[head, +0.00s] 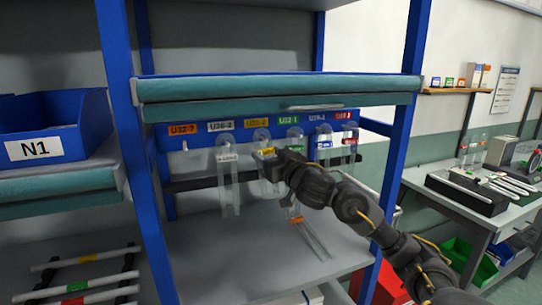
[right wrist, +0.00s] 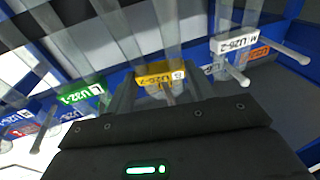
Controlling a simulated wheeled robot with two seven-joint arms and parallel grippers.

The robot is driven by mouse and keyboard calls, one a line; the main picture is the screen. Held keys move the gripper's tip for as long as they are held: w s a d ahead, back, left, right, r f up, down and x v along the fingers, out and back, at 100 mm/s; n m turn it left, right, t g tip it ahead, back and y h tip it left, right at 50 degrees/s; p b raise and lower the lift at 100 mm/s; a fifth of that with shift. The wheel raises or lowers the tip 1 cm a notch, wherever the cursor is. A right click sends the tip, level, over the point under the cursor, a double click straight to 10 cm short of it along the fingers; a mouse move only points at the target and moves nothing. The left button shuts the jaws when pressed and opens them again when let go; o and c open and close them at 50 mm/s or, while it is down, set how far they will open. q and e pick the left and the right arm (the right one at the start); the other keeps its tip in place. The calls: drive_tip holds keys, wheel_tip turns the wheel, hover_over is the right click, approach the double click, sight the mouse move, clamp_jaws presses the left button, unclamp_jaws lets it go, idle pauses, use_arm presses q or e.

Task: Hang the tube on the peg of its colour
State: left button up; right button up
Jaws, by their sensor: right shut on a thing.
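The rack has a row of coloured labels with pegs beneath them. The orange label (head: 183,129) at the left end has no tube hanging under it. A clear tube with a white label (head: 228,158) hangs beside it. My right gripper (head: 281,160) is at the row, shut on the clear tube with a yellow label (head: 267,153). The yellow label also shows between the fingers in the right wrist view (right wrist: 160,75). The held tube is partly hidden by the gripper. A tube with an orange-red band (head: 297,220) lies slanted lower down, on or just above the shelf. My left gripper is out of view.
A teal-edged shelf (head: 275,99) runs above the row. Blue posts (head: 143,190) flank the bay. The grey shelf below (head: 225,260) is mostly clear.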

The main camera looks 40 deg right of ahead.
idle(0.4)
drive_tip(key=o, duration=1.5)
drive_tip(key=shift+s, duration=0.1)
drive_tip(key=shift+s+a+f+p, duration=0.1)
drive_tip(key=shift+s+a+p, duration=0.2)
drive_tip(key=shift+s, duration=1.1)
drive_tip(key=shift+s+a+f+p, duration=0.1)
drive_tip(key=shift+s+a+p, duration=0.15)
drive_tip(key=shift+s, duration=1.15)
drive_tip(key=shift+s+a+f+p, duration=0.1)
drive_tip(key=shift+s+a+p, duration=0.2)
drive_tip(key=shift+s, duration=1.1)
drive_tip(key=shift+s, duration=0.1)
